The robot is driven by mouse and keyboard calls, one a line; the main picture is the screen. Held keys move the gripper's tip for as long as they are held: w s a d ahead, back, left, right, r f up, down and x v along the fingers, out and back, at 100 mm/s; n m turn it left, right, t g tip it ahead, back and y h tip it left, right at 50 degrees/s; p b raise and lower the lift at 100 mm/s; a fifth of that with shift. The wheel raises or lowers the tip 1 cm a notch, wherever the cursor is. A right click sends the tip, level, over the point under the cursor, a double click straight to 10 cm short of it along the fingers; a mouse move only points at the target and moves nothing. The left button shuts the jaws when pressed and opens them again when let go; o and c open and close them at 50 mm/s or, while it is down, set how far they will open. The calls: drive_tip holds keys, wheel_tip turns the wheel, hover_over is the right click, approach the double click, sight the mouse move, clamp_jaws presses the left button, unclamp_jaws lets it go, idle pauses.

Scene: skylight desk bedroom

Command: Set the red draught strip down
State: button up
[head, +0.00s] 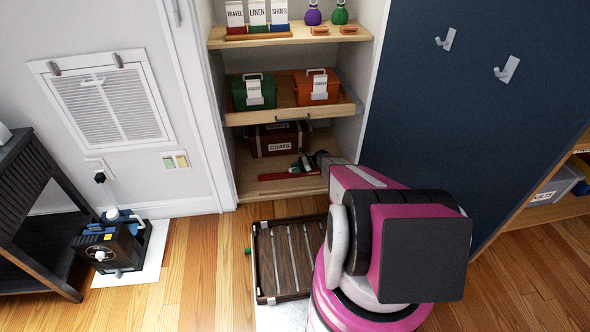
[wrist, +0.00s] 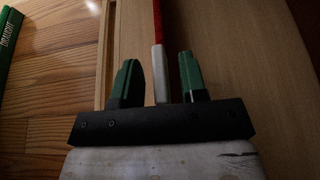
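The red draught strip (head: 287,176) lies along the bottom board of the closet, near its front edge. In the wrist view the strip (wrist: 157,24) shows red at the top, with a pale grey end part (wrist: 160,75) running between my fingers. My gripper (head: 302,163) is over the strip inside the closet. In the wrist view its two green fingers (wrist: 158,80) stand apart, with a visible gap on each side of the strip.
A brown coats box (head: 277,139) stands behind on the bottom board (head: 257,192). A shelf (head: 290,117) with green and orange boxes is above. A slatted tray (head: 258,268) lies on the floor in front. A green strip marked DRAUGHT (wrist: 10,35) lies left in the wrist view.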

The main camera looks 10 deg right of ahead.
drive_tip(key=shift+r, duration=0.1)
drive_tip(key=shift+d+r, duration=0.15)
drive_tip(key=shift+d, duration=0.1)
drive_tip(key=v, duration=1.1)
drive_tip(key=shift+d, duration=0.1)
drive_tip(key=s+a+r+n+h, duration=0.3)
drive_tip(key=s+r+n, duration=0.3)
drive_tip(key=s+r, duration=0.7)
drive_tip(key=s+a+r+n+h, duration=0.4)
drive_tip(key=s+r+n+h, duration=0.2)
drive_tip(key=s+r, duration=0.8)
drive_tip(key=s+a+r+n+h, duration=0.4)
drive_tip(key=s+r+n, duration=0.2)
drive_tip(key=s+r, duration=0.7)
drive_tip(key=s, duration=0.3)
drive_tip(key=shift+s+r, duration=0.15)
drive_tip(key=shift+r, duration=0.15)
drive_tip(key=shift+a, duration=0.1)
